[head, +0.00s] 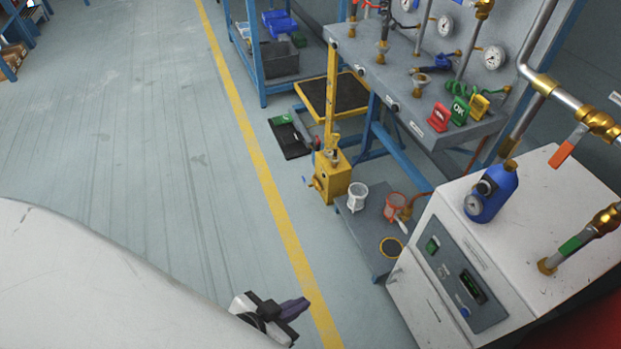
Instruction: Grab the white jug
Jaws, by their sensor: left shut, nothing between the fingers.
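The white jug (356,196) stands upright on a low dark grey shelf (366,226) right of the yellow floor line, beside a yellow box-shaped unit. It looks small and far off. My left gripper (296,309) is at the bottom of the head view, left of and nearer than the jug, well apart from it. Its dark purple fingers are shut with nothing held. My right gripper is not in view.
An orange-red jug (395,203) stands right of the white one. The yellow unit (331,176) with its tall post is close on the left. A white cabinet (455,265) carrying a blue bottle (490,192) blocks the right. Open floor (140,130) lies left.

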